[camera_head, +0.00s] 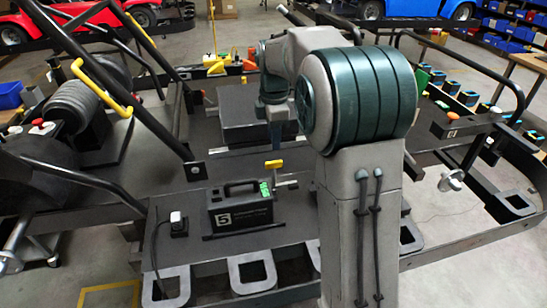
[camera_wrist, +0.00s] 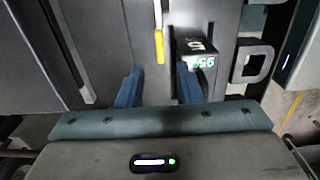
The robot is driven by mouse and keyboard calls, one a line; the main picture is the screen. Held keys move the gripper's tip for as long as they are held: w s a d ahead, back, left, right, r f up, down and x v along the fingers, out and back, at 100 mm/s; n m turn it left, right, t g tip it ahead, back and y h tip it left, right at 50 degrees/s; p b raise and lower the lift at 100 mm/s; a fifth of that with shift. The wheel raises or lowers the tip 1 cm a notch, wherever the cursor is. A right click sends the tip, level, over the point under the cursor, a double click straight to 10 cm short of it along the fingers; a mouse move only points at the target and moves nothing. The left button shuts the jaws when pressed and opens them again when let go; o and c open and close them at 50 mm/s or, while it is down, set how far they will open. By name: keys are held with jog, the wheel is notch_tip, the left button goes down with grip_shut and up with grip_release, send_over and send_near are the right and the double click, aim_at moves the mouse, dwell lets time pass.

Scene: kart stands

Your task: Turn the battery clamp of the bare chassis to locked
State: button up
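The bare chassis (camera_head: 130,170) is a dark flat frame with a black battery (camera_head: 240,208) marked 5 on it. The battery clamp (camera_head: 275,180) stands at the battery's right end, with a yellow-tipped lever (camera_head: 274,164) on a pale metal rod. In the wrist view the yellow lever (camera_wrist: 159,46) shows just beyond the fingertips, beside the battery (camera_wrist: 193,46) with its green 95% display. My gripper (camera_wrist: 159,86) is open, its two blue fingers apart with nothing between them. In the head view my arm hides most of the gripper; a blue part shows above the lever.
A black handle loop (camera_head: 238,187) tops the battery, and a cable plug (camera_head: 178,225) lies left of it. Black roll bars (camera_head: 100,100) rise at left. A dark box (camera_head: 235,115) sits behind the clamp. Square-holed brackets (camera_head: 252,272) line the near edge.

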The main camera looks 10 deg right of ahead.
aim_at(274, 161)
notch_tip(274, 161, down, 8)
jog(key=shift+r, duration=0.2)
grip_shut()
